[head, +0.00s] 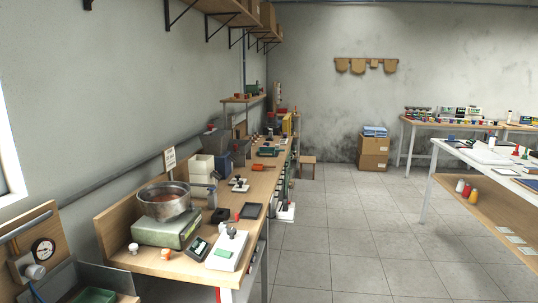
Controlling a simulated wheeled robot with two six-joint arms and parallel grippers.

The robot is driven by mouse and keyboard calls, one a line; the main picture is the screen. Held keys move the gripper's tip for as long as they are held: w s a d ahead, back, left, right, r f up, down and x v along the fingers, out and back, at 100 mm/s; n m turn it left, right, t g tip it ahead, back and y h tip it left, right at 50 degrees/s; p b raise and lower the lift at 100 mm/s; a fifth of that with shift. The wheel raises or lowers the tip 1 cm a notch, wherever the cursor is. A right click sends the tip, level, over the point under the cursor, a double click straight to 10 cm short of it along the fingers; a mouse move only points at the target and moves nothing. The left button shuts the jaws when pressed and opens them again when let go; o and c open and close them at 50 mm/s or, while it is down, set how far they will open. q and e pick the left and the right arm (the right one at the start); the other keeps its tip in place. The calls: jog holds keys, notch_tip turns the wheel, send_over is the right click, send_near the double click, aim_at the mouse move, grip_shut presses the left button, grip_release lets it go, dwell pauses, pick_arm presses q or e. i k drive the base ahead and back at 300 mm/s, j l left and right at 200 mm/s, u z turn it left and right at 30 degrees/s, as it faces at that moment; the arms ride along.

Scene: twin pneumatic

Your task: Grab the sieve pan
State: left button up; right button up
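A round metal pan (165,201), which looks like the sieve pan, sits on a green-grey block-shaped base (166,232) on the wooden workbench at the left. Its inside shows a brownish surface, and its rim is fully in view. A grey upright part (212,196) stands close to the pan's right side; I cannot tell whether it is joined to it. Neither of my grippers is in view.
The workbench (187,266) also holds a white device (227,250), a small dark display (196,248), a black tray (252,211) and small knobs. The tiled floor (340,230) is clear between the benches.

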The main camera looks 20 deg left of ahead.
aim_at(261, 150)
jog(key=i+z, duration=0.15)
jog(key=i, duration=3.05)
jog(key=i+u, duration=0.25)
jog(key=i, duration=0.15)
jog(key=i+l+u, duration=0.25)
jog(key=i, duration=0.15)
